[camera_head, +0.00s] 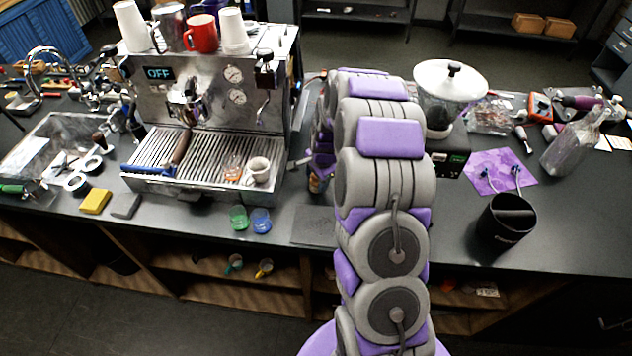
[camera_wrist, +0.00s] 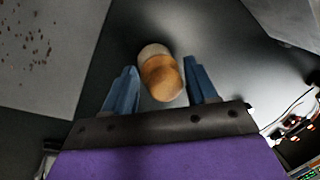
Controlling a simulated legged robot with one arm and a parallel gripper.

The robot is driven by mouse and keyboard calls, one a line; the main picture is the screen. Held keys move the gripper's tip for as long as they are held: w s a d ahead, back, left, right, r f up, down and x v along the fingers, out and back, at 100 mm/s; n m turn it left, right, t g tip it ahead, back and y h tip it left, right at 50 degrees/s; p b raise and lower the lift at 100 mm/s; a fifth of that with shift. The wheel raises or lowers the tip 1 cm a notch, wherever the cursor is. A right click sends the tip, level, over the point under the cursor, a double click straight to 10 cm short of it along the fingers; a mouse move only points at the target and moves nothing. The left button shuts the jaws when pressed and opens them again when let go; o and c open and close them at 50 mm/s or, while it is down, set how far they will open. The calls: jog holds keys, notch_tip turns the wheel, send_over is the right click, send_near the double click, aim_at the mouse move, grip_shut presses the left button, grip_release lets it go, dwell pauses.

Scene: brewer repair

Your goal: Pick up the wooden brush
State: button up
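In the wrist view, a rounded wooden piece (camera_wrist: 162,78), tan-orange with a paler end, shows between my fingers. It looks like the wooden brush's handle seen nearly end-on; bristles are not visible. My gripper (camera_wrist: 160,68) has its two blue fingers apart, one on each side of the wood. Dark gaps show beside the lower part of the wood; near the fingertips I cannot tell whether they touch it. In the head view, my grey and purple arm reaches over the counter and hides my gripper and this piece.
An espresso machine (camera_head: 205,98) stands left of my arm; a brown-handled tool with a blue end (camera_head: 176,157) lies on its tray. A grinder (camera_head: 450,92) is just right of my arm. A black container (camera_head: 506,220) and purple cloth (camera_head: 490,162) are farther right.

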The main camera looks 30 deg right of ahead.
jog(key=c, duration=0.8)
jog(key=shift+o, duration=0.2)
jog(key=shift+r, duration=0.1)
jog(key=shift+c, duration=0.5)
jog(key=v, duration=0.3)
jog(key=shift+w+r+p, duration=0.2)
jog(key=shift+w+p, duration=0.15)
jog(key=shift+s+r, duration=0.15)
jog(key=shift+s, duration=0.15)
jog(key=s+a, duration=0.1)
jog(key=s, duration=0.4)
jog(key=s+a, duration=0.1)
jog(key=s, duration=0.4)
jog(key=s+a+r+p, duration=0.1)
jog(key=s, duration=0.4)
jog(key=shift+a+r, duration=0.1)
jog(key=shift+a, duration=0.3)
